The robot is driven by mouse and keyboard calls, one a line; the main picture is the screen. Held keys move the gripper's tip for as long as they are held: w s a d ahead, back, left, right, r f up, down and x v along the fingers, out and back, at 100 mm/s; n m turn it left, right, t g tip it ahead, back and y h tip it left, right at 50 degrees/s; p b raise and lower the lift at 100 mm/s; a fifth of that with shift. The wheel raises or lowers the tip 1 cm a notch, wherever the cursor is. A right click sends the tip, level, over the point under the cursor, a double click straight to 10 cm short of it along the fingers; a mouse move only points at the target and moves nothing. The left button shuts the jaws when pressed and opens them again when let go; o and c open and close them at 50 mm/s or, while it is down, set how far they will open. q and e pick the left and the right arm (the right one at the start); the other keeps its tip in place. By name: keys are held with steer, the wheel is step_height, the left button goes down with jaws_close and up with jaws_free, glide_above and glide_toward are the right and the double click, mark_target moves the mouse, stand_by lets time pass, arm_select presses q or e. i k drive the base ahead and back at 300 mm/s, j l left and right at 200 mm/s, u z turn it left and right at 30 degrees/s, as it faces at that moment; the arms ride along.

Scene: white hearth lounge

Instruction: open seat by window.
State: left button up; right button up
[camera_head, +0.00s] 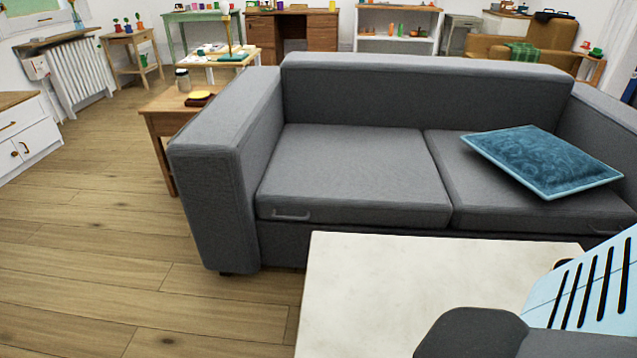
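A grey sofa (212,165) stands in the middle of the view, facing me. Its left seat (350,172), on the side toward the window (40,12), lies flat and closed, with nothing on it. A small grey handle (292,215) sits on the front face of this seat, near its left end. The right seat (448,178) is also flat, and a blue patterned cushion (540,160) lies on it.
A pale table (390,290) stands close in front of the sofa, toward the right. A wooden side table (160,108) with a jar stands left of the sofa. Wood floor (110,240) is clear at left. A white cabinet (30,135) and radiator (78,70) line the left wall.

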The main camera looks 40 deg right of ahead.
mark_target(384, 177)
steer(key=i+j+z, duration=0.1)
steer(key=z, duration=0.3)
steer(key=i+j+z, duration=0.15)
steer(key=z, duration=0.25)
steer(key=i+j+z, duration=0.15)
steer(key=z, duration=0.25)
steer(key=i+j+z, duration=0.15)
steer(key=z, duration=0.2)
steer(key=i+j+z, duration=0.15)
steer(key=j+z, duration=0.2)
steer(key=i+j+z, duration=0.1)
steer(key=j+z, duration=0.2)
steer(key=j, duration=0.1)
